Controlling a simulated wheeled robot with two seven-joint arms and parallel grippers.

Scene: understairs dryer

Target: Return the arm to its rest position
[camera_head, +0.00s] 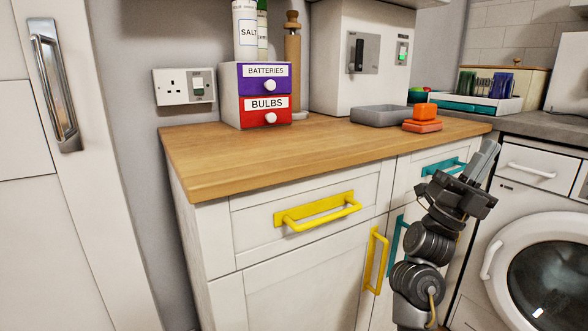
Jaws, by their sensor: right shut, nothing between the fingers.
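My right arm rises from the lower right, in front of the cabinet and beside the washing machine or dryer. My right gripper (485,160) is at its top end, pointing up and to the right, shut with nothing held. It is in front of the counter's right end and partly covers the right drawer's teal handle. I cannot tell whether it touches the cabinet. My left gripper is not in view.
A wooden counter (300,150) holds a purple and red drawer box (256,95), a grey tray (380,116) and orange blocks (422,118). Yellow handles (318,210) stick out from the cabinet front. The round-doored machine (545,240) stands right of my arm.

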